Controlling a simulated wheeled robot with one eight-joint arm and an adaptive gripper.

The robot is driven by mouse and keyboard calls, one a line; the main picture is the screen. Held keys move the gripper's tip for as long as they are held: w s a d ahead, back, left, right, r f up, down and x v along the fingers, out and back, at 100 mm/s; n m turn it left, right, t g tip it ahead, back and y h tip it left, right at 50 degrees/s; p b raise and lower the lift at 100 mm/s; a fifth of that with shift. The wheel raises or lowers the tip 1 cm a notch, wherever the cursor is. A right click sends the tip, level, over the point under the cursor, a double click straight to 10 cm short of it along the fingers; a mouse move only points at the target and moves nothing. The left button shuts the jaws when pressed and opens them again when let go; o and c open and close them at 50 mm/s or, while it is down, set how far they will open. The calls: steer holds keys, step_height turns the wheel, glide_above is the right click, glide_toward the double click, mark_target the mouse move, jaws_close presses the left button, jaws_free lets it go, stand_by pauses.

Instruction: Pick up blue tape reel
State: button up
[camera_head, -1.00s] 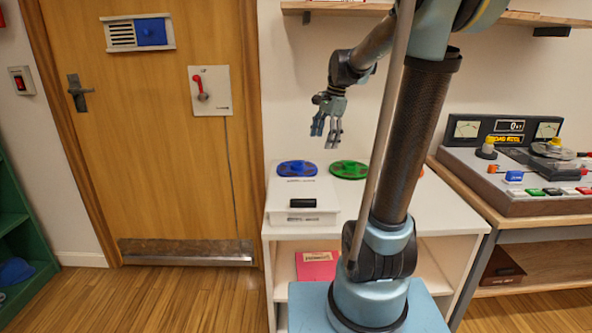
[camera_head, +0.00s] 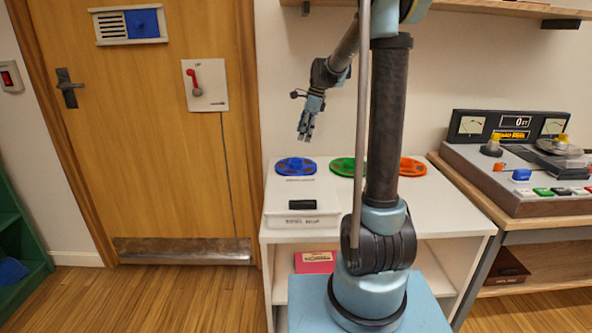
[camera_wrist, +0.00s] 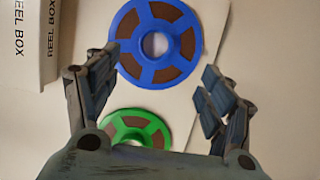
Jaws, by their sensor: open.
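The blue tape reel (camera_head: 296,166) lies flat on the white shelf unit's top, behind the white box, at the left of a row of reels. In the wrist view the blue reel (camera_wrist: 155,42) fills the upper middle, with brown tape showing between its spokes and a pale centre hole. My gripper (camera_head: 305,132) hangs above the reel with its fingers pointing down. In the wrist view my gripper (camera_wrist: 160,82) is open and empty, its fingers spread left and right below the reel's centre. Nothing hides the blue reel there except near the left fingertip.
A green reel (camera_head: 344,167) and an orange reel (camera_head: 412,167) lie to its right. A white reel box (camera_head: 303,221) stands in front with a black item (camera_head: 302,204) on its face. A wooden shelf (camera_head: 500,10) is above. A tape console (camera_head: 520,185) stands right.

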steer(key=shift+s+d+x, duration=0.1)
steer(key=shift+s+x, duration=0.05)
steer(key=shift+x, duration=2.8)
steer(key=shift+s+d+x, duration=0.1)
steer(key=shift+s+x, duration=0.05)
steer(key=shift+x, duration=2.75)
steer(key=shift+f, duration=0.1)
steer(key=c, duration=1.4)
